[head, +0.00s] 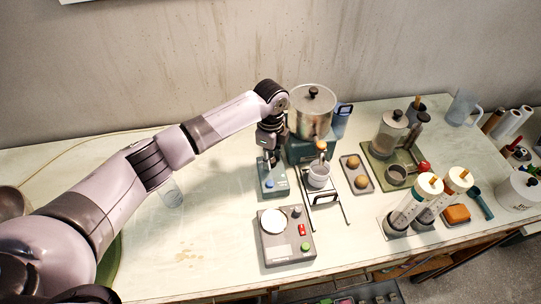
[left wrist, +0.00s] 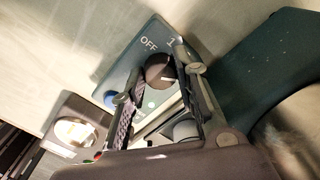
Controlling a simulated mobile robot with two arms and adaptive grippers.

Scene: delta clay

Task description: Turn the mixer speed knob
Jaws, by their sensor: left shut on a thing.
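The speed knob (left wrist: 157,68) is a dark round knob with a white pointer line, on a teal control box (left wrist: 128,70) lettered "OFF" and "1" in the left wrist view. The pointer is turned toward the right of the picture, away from "OFF". My left gripper (left wrist: 161,72) is shut on the knob, a finger on each side. In the head view the box (head: 272,186) has a blue button at its front, and my left gripper (head: 269,157) is over its back part and hides the knob. My right gripper is not in view.
A steel pot (head: 311,115) on a teal base stands just behind and right of the box. A grey device (head: 287,250) with a white plate and coloured buttons is in front. A wire stand (head: 324,201) with a cup is to the right. The table's left part is mostly clear.

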